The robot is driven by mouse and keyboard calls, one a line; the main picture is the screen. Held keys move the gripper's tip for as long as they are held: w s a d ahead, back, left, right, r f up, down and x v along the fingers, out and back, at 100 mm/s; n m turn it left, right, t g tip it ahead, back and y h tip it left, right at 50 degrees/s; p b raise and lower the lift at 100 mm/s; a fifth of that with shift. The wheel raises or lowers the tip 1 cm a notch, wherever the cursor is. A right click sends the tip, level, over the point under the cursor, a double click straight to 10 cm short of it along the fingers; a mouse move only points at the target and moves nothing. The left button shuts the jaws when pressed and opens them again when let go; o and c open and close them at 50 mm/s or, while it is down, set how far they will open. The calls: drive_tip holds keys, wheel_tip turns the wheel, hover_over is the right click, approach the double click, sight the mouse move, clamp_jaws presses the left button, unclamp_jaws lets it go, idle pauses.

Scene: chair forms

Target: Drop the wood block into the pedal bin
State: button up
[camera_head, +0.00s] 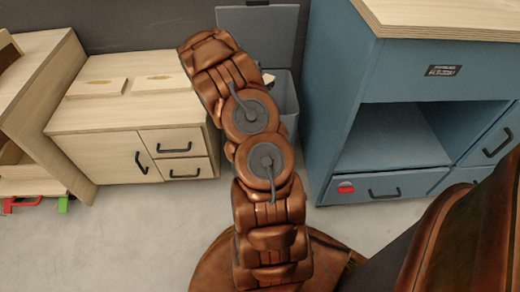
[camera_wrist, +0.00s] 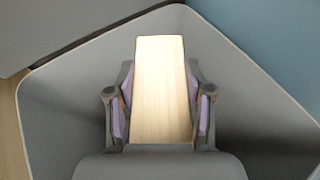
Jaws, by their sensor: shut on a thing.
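The wood block (camera_wrist: 160,85) is pale and oblong, and it sits between the two fingers of my gripper (camera_wrist: 160,110) in the wrist view. The fingers are shut on its long sides. In the wrist view the grey walls of the pedal bin (camera_wrist: 62,95) surround the block and fingers, so they are over or inside the bin's opening; the depth is unclear. In the head view the pedal bin (camera_head: 291,105) stands behind my arm with its grey lid (camera_head: 262,32) raised. My arm hides much of the bin and the gripper there. A small pale bit of the block (camera_head: 268,78) shows beside my arm.
A low wooden cabinet (camera_head: 115,118) with two flat pale pieces on top stands left of the bin. A blue workbench (camera_head: 340,110) with a wooden top stands close on the right. Grey floor (camera_head: 130,235) is open in front of the cabinet.

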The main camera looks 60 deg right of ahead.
drive_tip(key=shift+f, duration=0.1)
drive_tip(key=o, duration=1.3)
drive_tip(key=v, duration=1.2)
